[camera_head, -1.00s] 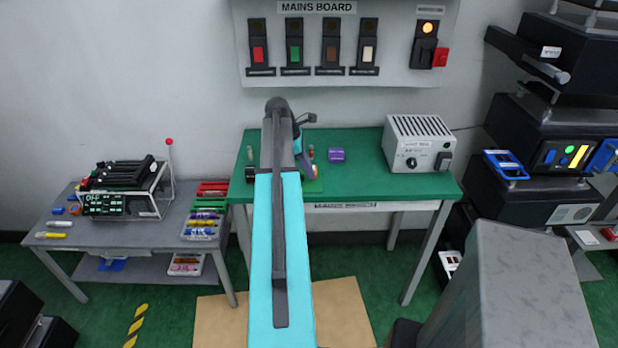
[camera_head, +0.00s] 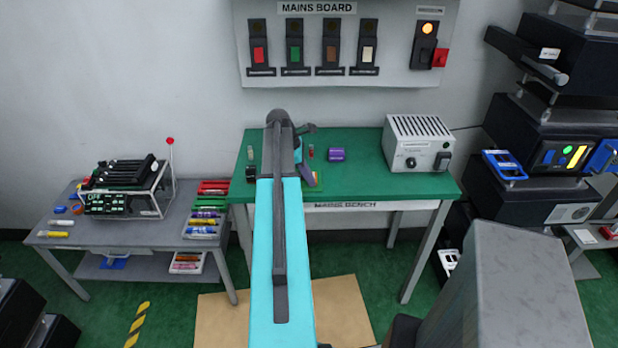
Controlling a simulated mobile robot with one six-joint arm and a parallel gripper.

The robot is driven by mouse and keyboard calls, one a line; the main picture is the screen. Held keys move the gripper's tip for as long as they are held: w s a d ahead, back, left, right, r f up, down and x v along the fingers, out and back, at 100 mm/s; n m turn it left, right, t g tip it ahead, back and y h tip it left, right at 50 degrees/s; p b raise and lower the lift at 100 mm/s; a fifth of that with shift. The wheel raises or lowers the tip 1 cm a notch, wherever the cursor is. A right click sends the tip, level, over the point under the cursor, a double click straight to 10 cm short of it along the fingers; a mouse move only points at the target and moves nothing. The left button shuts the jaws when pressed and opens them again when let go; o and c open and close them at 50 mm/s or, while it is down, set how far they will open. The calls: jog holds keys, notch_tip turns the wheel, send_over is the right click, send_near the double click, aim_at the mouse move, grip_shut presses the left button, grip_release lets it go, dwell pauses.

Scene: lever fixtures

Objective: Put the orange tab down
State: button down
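My gripper (camera_head: 308,174) is low over the green bench, at the end of my turquoise arm. Its dark end shows just right of the arm; its fingertips are too small and too hidden to read. A small orange patch (camera_head: 316,177) shows beside it, above a green plate (camera_head: 315,186) on the bench. I cannot tell whether this patch is the orange tab, or whether the gripper touches it. My arm hides much of the fixture there.
A purple block (camera_head: 337,154) and a grey power box (camera_head: 411,150) stand on the green bench (camera_head: 375,176) to the right. A small black block (camera_head: 251,173) is left of my arm. The mains board (camera_head: 340,88) with several coloured switches hangs above.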

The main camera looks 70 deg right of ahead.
jog(key=shift+f, duration=0.15)
jog(key=c, duration=2)
grip_release()
jog(key=shift+b+v, duration=1.6)
jog(key=shift+v, duration=4.55)
